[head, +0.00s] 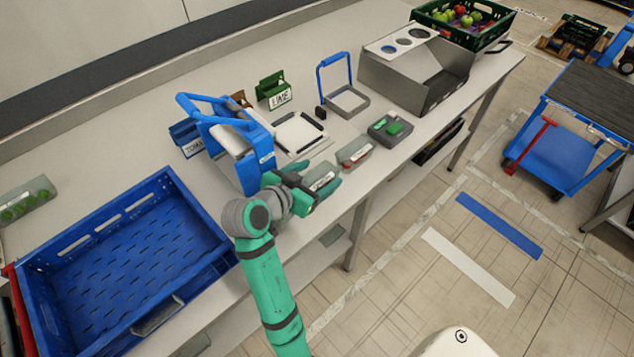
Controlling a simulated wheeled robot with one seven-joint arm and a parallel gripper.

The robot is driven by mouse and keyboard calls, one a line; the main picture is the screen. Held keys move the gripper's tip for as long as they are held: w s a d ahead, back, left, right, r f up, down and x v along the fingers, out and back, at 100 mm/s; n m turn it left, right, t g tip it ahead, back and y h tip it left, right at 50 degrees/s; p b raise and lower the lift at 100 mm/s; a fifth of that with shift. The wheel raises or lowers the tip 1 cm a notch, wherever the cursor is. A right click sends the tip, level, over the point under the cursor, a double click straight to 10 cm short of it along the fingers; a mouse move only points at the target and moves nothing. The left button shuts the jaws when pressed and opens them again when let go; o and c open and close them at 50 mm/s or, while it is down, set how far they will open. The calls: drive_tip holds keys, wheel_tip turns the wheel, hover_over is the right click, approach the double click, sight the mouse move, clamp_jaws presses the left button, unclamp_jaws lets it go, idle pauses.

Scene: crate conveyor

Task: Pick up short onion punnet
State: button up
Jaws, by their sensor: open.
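My gripper (313,187) is open at the front edge of the white table, its green fingers on either side of a small grey punnet (320,177). The punnet is partly hidden by the fingers. Its pale contents are too small to identify, so I cannot tell for sure that it is the onion punnet, or whether the fingers touch it. A punnet with red contents (354,154) sits just beyond it to the right. A dark grey punnet with green contents (390,128) is farther right.
A blue slicer-like device (245,160) stands close left of my gripper. An empty blue crate (180,215) fills the left. Behind are a scale (302,131), a green lime box (272,90) and a steel dispenser (385,75). A punnet with green contents (42,190) lies far left.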

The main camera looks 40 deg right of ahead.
drive_tip(key=shift+w+d+f, duration=0.1)
drive_tip(key=shift+d+f, duration=0.1)
drive_tip(key=shift+d, duration=0.1)
drive_tip(key=shift+c, duration=0.4)
drive_tip(key=c, duration=1.1)
drive_tip(key=shift+r, duration=0.1)
drive_tip(key=shift+c, duration=0.2)
